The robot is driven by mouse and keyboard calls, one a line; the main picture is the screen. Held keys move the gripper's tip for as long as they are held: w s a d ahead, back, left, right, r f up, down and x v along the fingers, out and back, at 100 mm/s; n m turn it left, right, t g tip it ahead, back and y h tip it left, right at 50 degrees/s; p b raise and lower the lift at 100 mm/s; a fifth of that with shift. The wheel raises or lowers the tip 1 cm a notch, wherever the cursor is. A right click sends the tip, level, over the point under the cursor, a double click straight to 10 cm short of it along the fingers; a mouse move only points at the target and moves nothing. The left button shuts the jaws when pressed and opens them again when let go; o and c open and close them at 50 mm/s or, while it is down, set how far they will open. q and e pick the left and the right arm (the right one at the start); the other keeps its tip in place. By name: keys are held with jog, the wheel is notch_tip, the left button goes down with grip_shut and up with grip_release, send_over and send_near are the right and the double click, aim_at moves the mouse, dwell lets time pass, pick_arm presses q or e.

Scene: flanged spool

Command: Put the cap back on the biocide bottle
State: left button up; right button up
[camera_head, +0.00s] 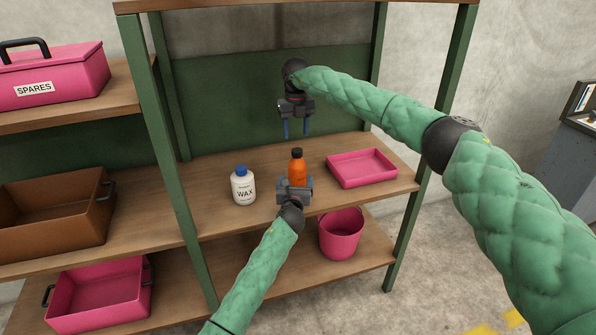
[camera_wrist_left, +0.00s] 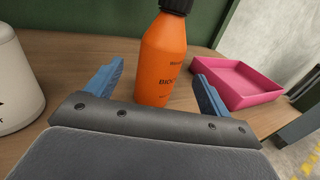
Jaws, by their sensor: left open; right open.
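The orange biocide bottle (camera_head: 298,168) stands upright on the middle shelf. A black cap (camera_head: 297,152) sits on its top; how tightly it is seated cannot be told. In the left wrist view the bottle (camera_wrist_left: 163,62) shows its label, and the black cap (camera_wrist_left: 176,5) is cut by the top edge. My left gripper (camera_head: 295,181) is open, low in front of the bottle, with its blue fingers on either side of it and gaps showing. My right gripper (camera_head: 296,129) is open and empty, pointing down above and slightly behind the cap.
A white wax bottle with a blue lid (camera_head: 243,186) stands left of the biocide bottle. A pink tray (camera_head: 362,182) lies to the right. A green post (camera_head: 172,160) stands at the left. A pink bucket (camera_head: 341,245) is on the shelf below. Bare shelf lies between these things.

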pick_arm(q)
jog(key=shift+w+r, duration=0.1)
jog(key=shift+w, duration=0.05)
pick_arm(e)
jog(key=shift+w+d+r, duration=0.15)
jog(key=shift+d+r, duration=0.05)
jog(key=shift+r, duration=0.05)
pick_arm(q)
jog(key=shift+w+d, duration=0.2)
jog(key=shift+w, duration=1.75)
jog(key=shift+w+d, duration=0.15)
jog(key=shift+w, duration=1.75)
